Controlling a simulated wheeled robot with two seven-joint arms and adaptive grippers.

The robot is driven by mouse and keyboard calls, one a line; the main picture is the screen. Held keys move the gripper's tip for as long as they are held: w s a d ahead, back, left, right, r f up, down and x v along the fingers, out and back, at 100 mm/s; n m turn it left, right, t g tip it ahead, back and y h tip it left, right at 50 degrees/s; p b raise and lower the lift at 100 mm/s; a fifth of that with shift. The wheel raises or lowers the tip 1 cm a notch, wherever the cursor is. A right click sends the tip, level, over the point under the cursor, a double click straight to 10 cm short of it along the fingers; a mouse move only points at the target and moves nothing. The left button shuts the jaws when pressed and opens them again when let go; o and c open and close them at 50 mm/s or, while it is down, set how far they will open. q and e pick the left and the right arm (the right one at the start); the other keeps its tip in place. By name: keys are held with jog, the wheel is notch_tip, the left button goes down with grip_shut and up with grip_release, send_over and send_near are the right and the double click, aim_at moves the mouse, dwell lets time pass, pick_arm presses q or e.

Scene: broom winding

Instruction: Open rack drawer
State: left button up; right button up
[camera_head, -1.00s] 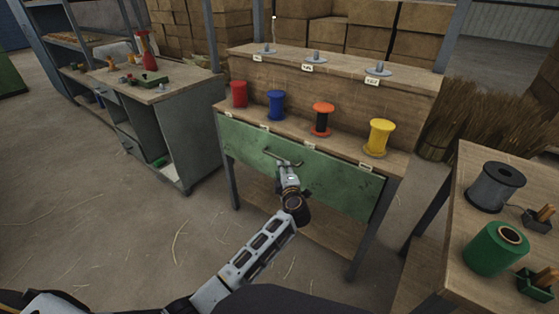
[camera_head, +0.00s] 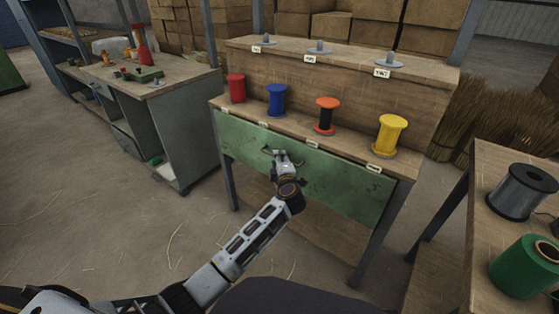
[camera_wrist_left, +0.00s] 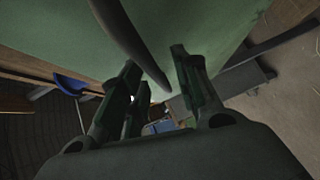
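The rack drawer has a wide green front (camera_head: 335,182) beneath the rack's wooden shelf and appears closed. Its metal handle (camera_head: 267,150) is partly hidden by my left gripper (camera_head: 281,155) in the head view. In the left wrist view, the handle (camera_wrist_left: 130,38) is a dark curved bar in front of the green drawer face (camera_wrist_left: 200,25). My left gripper (camera_wrist_left: 158,80) is open, with the bar's lower end between its fingertips. Gaps show beside the bar, and I cannot tell whether either finger touches it. My right gripper is not in view.
Red (camera_head: 236,88), blue (camera_head: 277,100), orange-black (camera_head: 325,116) and yellow (camera_head: 389,135) spools stand on the shelf above the drawer. A table with grey (camera_head: 522,190) and green (camera_head: 527,265) spools stands at right. Floor before the rack is clear.

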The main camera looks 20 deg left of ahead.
pick_arm(q)
jog(key=shift+w, duration=0.1)
jog(key=shift+c, duration=0.5)
grip_shut()
jog(key=shift+a, duration=0.1)
